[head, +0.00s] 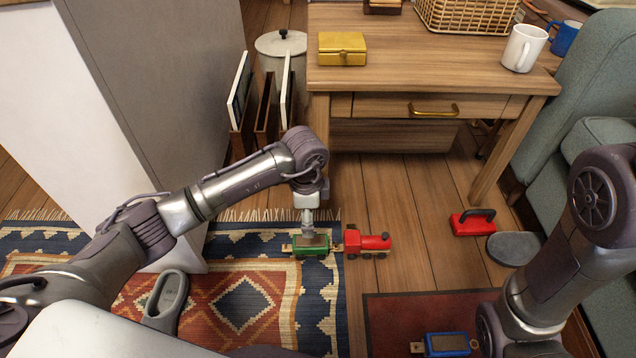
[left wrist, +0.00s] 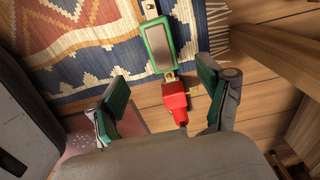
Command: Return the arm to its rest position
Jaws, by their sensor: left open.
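My left arm reaches in from the left in the head view, and its gripper (head: 309,226) is above the green toy wagon (head: 311,250). The green wagon (left wrist: 158,45) lies beyond the fingertips, joined or close to the red toy engine (left wrist: 175,98). The red engine (head: 372,242) stands at the rug's right edge in the head view. My right arm shows at the right, but its gripper is out of sight.
A blue wagon (head: 447,343) sits on a dark red mat (head: 392,312) by my right arm. A wooden desk (head: 400,62) with a yellow box (head: 342,48) and a white mug (head: 524,48) stands ahead. A grey slipper (head: 166,300) lies on the patterned rug (head: 240,305).

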